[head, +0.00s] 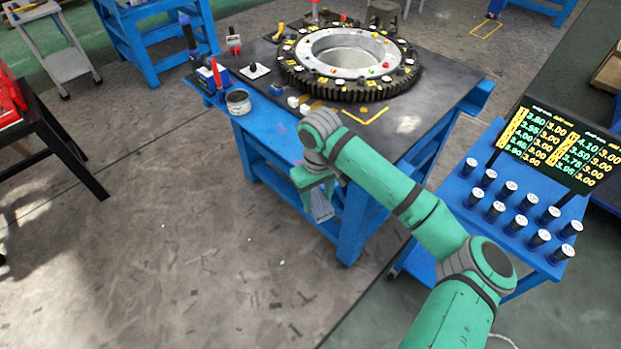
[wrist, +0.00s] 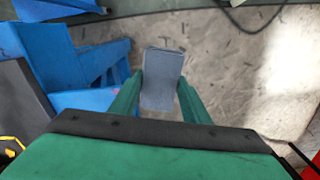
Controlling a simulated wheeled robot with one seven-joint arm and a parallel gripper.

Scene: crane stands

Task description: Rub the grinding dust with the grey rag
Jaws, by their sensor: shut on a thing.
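My gripper (head: 316,186) hangs in front of the blue workbench's near edge, beside its legs and below the top. In the wrist view my gripper (wrist: 161,90) is shut on the grey rag (wrist: 163,68), which sticks out between the two green fingers. The rag (head: 322,207) also shows below the fingers in the head view. A pale, smudged patch that looks like the grinding dust (head: 408,124) lies on the dark bench top, right of a yellow corner mark. The rag is well apart from it.
A large toothed ring (head: 350,92) stands on the workbench (head: 455,90). A tin (head: 238,102) and small tools sit at its left. A blue cart (head: 465,213) with several dark cylinders and a number board (head: 560,147) is at right. The floor at left is open.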

